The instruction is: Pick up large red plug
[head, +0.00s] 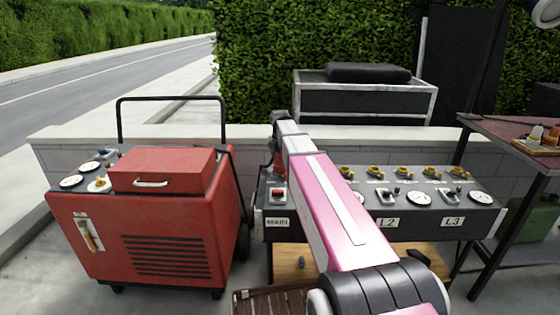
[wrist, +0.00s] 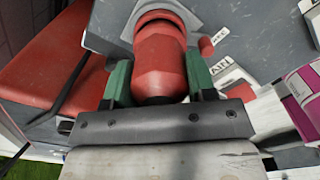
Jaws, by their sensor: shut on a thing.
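The large red plug (wrist: 160,62) fills the upper middle of the wrist view. The green fingers of my gripper (wrist: 160,82) stand on both sides of it, shut on it. The plug's rounded end points toward the wrist camera. Its far, ringed end is against or just in front of a grey panel surface; I cannot tell whether it is seated or free. In the head view only a small red part of the plug (head: 278,164) shows beside my pink and white arm, above the MAIN label.
The control panel (head: 440,208) has gauges, yellow knobs and L2 and L3 labels. A red generator cart (head: 165,230) stands close on the left. A low wall (head: 75,135) runs behind. A table with small items (head: 525,150) is on the right.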

